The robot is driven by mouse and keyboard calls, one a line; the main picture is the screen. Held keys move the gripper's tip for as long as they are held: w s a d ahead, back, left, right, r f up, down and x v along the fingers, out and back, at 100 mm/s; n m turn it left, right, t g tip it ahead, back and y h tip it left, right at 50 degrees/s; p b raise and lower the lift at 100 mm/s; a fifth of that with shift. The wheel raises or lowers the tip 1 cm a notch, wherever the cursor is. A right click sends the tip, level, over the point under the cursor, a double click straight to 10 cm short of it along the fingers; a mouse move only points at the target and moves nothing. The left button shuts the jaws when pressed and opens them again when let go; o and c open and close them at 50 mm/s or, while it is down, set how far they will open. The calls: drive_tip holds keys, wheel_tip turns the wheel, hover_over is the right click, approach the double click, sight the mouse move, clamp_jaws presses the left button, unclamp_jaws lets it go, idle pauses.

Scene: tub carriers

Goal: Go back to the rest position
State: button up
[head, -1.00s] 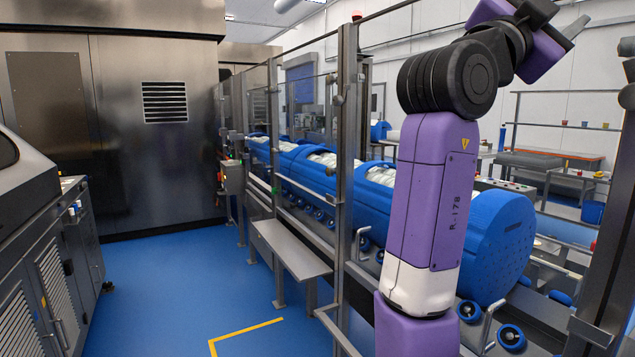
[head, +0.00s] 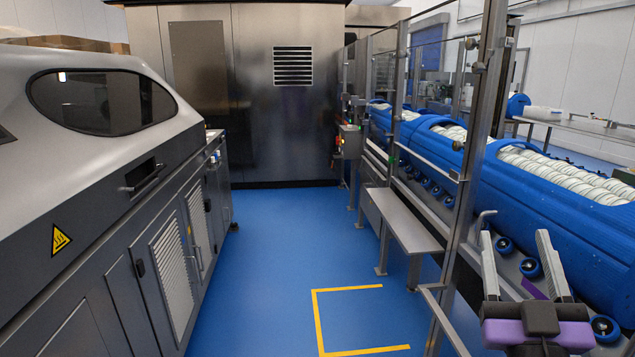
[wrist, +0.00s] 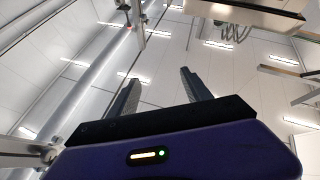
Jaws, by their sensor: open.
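My gripper (head: 521,265) shows at the lower right of the head view, fingers pointing up, apart and empty. In the wrist view my gripper (wrist: 159,92) has its two dark fingers spread with nothing between them, against the white ceiling and its lamps. In the head view the gripper appears in front of the long blue tub carriers (head: 466,178), which hold rows of white tubs (head: 565,172). I cannot tell whether it touches anything.
A steel post (head: 471,160) and glass guard stand just left of my gripper. A metal bench (head: 403,222) runs along the guard. A grey machine (head: 90,190) stands at left, a steel cabinet (head: 235,110) behind. The blue floor (head: 265,270) between, with a yellow marking (head: 318,315), is clear.

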drive_tip(key=s+a+f+n+g+y, duration=0.1)
drive_tip(key=s+a+f+y, duration=0.2)
drive_tip(key=s+f, duration=0.45)
drive_tip(key=s+a+f+n+g+y, duration=0.1)
drive_tip(key=s+a+f+y, duration=0.15)
drive_tip(key=s+f, duration=0.45)
drive_tip(key=s+a+f+g, duration=0.1)
drive_tip(key=s+f+g, duration=0.1)
drive_tip(key=s+f, duration=0.2)
drive_tip(key=s+a+f+m+g, duration=0.1)
drive_tip(key=s+f, duration=0.3)
drive_tip(key=s, duration=0.7)
drive_tip(key=s+f+g+p, duration=0.1)
drive_tip(key=s+f+g, duration=0.2)
drive_tip(key=s, duration=0.4)
drive_tip(key=shift+s+a+f+m+g, duration=0.2)
drive_tip(key=shift+a+f+m+g, duration=0.15)
drive_tip(key=shift+f, duration=0.3)
